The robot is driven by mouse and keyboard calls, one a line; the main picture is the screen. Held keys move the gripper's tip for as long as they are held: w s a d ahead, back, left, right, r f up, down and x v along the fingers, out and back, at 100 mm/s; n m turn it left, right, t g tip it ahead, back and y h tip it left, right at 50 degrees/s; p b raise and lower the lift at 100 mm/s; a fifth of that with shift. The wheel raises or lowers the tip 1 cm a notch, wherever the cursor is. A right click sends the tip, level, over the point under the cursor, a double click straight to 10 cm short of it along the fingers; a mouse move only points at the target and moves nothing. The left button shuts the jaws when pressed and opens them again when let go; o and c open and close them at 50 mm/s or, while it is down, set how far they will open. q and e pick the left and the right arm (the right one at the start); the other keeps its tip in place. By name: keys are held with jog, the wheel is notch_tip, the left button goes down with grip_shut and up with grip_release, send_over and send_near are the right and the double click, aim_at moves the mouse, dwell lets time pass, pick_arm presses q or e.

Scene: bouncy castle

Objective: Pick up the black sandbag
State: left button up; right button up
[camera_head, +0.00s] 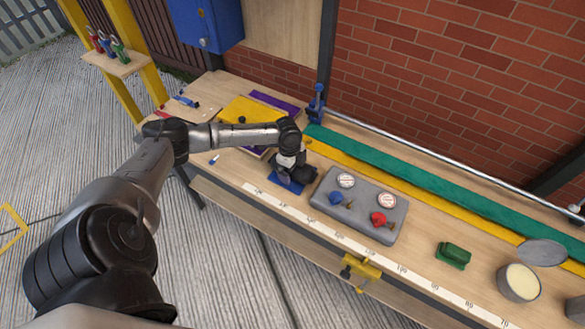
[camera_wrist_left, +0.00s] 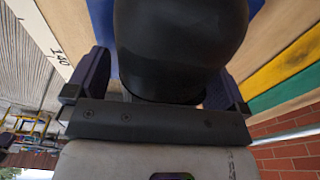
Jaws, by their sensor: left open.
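The black sandbag (camera_head: 306,174) sits at the left part of the workbench, on or beside a flat blue piece (camera_head: 285,183). My left gripper (camera_head: 290,170) is right at it and partly covers it in the head view. In the left wrist view the black sandbag (camera_wrist_left: 180,45) fills the space between the two spread fingers of my left gripper (camera_wrist_left: 158,90). The fingers are open on either side of it; whether they touch it I cannot tell. My right gripper is not in view.
A grey panel (camera_head: 345,213) with gauges and knobs lies right of the sandbag. A white scale strip (camera_head: 350,245) runs along the front edge. Green (camera_head: 420,180) and yellow (camera_head: 395,179) strips run behind. A green block (camera_head: 453,255) and a cream-filled pot (camera_head: 519,282) stand further right.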

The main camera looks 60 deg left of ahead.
pick_arm(q)
jog(key=shift+c, duration=0.4)
jog(key=c, duration=1.3)
jog(key=shift+r, duration=0.1)
jog(key=shift+c, duration=0.8)
jog(key=shift+r, duration=0.1)
